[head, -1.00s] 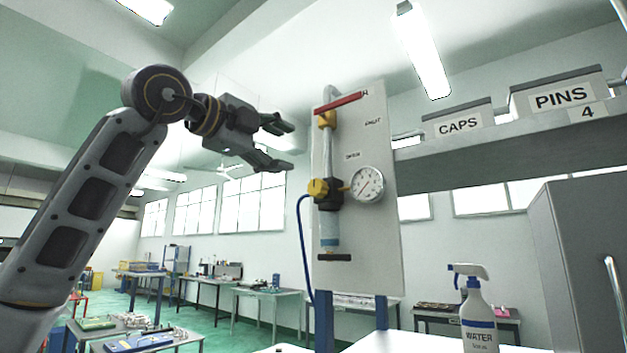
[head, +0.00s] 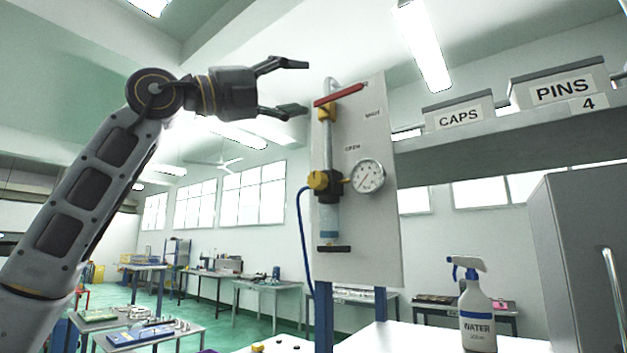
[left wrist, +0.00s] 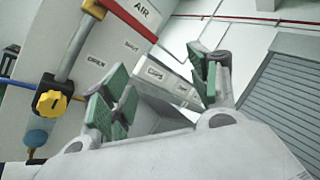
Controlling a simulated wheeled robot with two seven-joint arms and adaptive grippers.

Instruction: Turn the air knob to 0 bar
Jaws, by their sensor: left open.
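The yellow air knob (head: 318,181) sits on the regulator on the left side of a white panel (head: 380,240); it also shows at the left of the left wrist view (left wrist: 50,101). A round white gauge (head: 368,176) is right of the knob; its reading is too small to tell. My left gripper (head: 294,87) is open and empty, above and left of the knob, near the red lever's left end. In the left wrist view its spread green-padded fingers (left wrist: 160,88) hold nothing, and the knob is left of them. My right gripper is out of view.
A red lever (head: 339,94) crosses the pipe above the knob. A blue hose (head: 301,235) hangs from the knob's left side. A shelf (head: 500,145) with CAPS and PINS bins is to the right. A WATER spray bottle (head: 477,315) stands on the white table.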

